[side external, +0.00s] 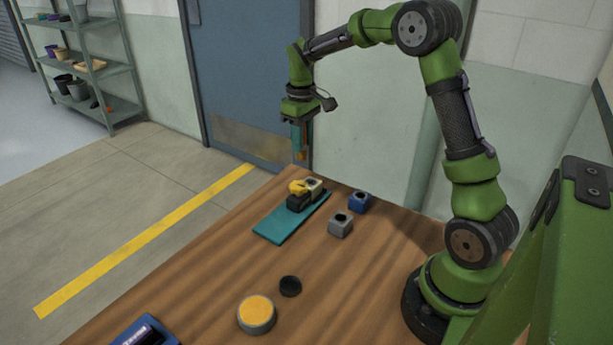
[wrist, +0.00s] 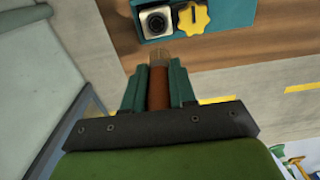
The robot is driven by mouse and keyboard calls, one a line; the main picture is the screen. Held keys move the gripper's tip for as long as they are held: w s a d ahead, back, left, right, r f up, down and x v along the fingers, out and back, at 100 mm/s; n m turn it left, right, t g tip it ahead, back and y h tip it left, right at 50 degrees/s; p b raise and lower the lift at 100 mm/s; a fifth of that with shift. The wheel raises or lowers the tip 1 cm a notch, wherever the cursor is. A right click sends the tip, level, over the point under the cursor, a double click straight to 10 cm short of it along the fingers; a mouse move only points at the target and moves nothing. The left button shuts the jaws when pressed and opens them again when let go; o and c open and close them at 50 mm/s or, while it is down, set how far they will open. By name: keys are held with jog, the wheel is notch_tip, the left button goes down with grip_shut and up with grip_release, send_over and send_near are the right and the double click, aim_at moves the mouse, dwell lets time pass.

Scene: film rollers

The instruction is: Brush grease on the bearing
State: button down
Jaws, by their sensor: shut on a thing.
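My gripper (side external: 299,146) is raised above the far end of the table, pointing down. In the wrist view its teal fingers (wrist: 159,68) are shut on a brown-handled brush (wrist: 158,90), whose pale tip points toward the bearing. The brush (side external: 301,156) shows only slightly below the fingers in the side view. The bearing (wrist: 156,22), a pale block with a round dark opening, stands on a teal mat (side external: 277,228) beside a yellow knob (wrist: 194,17). The brush is apart from both. An open round tin of yellow-orange grease (side external: 257,309) stands near the table's front.
A black round lid (side external: 290,286) lies beside the tin. A grey block (side external: 340,225) and a blue block (side external: 359,202) with holes stand right of the mat. A blue tray (side external: 143,332) is at the front left. The middle of the wooden table (side external: 225,270) is clear.

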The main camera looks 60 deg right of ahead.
aim_at(301, 160)
notch_tip(301, 160, down, 6)
jog(key=shift+r, duration=0.15)
jog(key=shift+s+f, duration=0.25)
jog(key=shift+f, duration=0.05)
jog(key=shift+s, duration=2.25)
jog(key=shift+w+f, duration=0.1)
jog(key=shift+w, duration=2.4)
jog(key=s, duration=0.5)
jog(key=shift+s, duration=0.35)
jog(key=shift+w, duration=2.9)
jog(key=shift+r, duration=4.15)
